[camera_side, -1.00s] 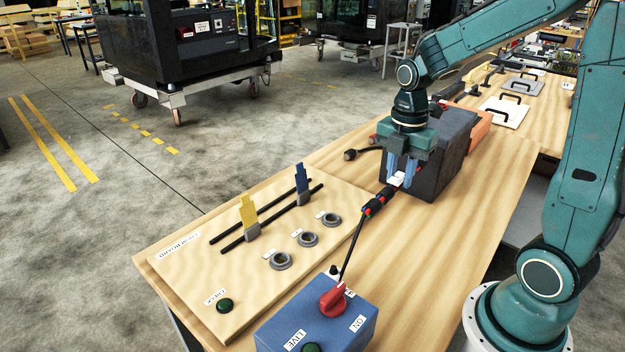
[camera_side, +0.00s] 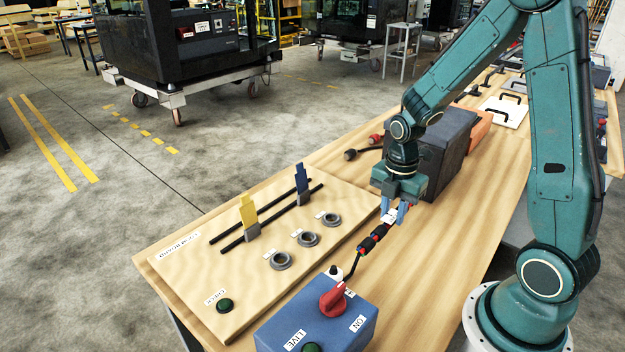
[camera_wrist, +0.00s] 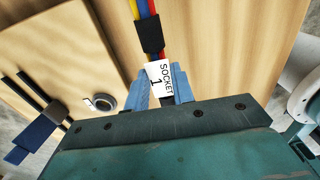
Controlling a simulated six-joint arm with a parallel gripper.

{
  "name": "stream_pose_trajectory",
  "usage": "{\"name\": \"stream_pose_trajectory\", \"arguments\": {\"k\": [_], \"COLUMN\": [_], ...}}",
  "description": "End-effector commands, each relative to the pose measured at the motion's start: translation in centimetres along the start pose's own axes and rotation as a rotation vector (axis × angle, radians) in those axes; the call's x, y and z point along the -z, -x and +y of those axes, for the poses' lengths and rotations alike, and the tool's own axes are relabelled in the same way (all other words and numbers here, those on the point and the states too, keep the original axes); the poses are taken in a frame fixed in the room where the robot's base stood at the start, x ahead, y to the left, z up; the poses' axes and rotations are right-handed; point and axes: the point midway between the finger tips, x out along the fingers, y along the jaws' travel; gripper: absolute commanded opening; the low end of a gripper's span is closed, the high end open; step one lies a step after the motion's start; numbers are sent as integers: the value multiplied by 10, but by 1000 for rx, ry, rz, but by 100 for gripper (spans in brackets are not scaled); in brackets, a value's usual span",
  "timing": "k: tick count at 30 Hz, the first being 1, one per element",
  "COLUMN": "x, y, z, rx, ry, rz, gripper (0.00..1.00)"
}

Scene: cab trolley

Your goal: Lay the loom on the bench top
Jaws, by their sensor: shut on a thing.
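The loom (camera_side: 374,240) is a cable with black sleeves and red bands. In the wrist view its red, yellow and blue wires (camera_wrist: 147,10) show above a black sleeve (camera_wrist: 151,37). My gripper (camera_side: 394,216) is shut on it at a white tag (camera_wrist: 159,80) reading "SOCKET 1". The loom slopes from my gripper to a thin black lead ending near the red switch of the blue box (camera_side: 320,318). The bench top (camera_side: 440,235) is bare wood below it. I cannot tell whether the loom touches it.
A pale board (camera_side: 190,262) with rings, two black rods and yellow and blue tabs lies left of my gripper. A dark grey block (camera_side: 440,150) stands just behind my gripper. Bare bench top lies right of the loom.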

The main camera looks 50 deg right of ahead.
Motion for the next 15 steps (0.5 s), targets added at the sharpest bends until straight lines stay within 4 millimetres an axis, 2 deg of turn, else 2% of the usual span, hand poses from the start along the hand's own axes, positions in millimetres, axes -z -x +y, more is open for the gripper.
{"name": "stream_pose_trajectory", "arguments": {"k": [9,15], "x": [0,0], "y": [-28,-33], "z": [-1,0], "rx": [3,1], "ry": [0,0], "rz": [1,0], "gripper": [0,0]}}
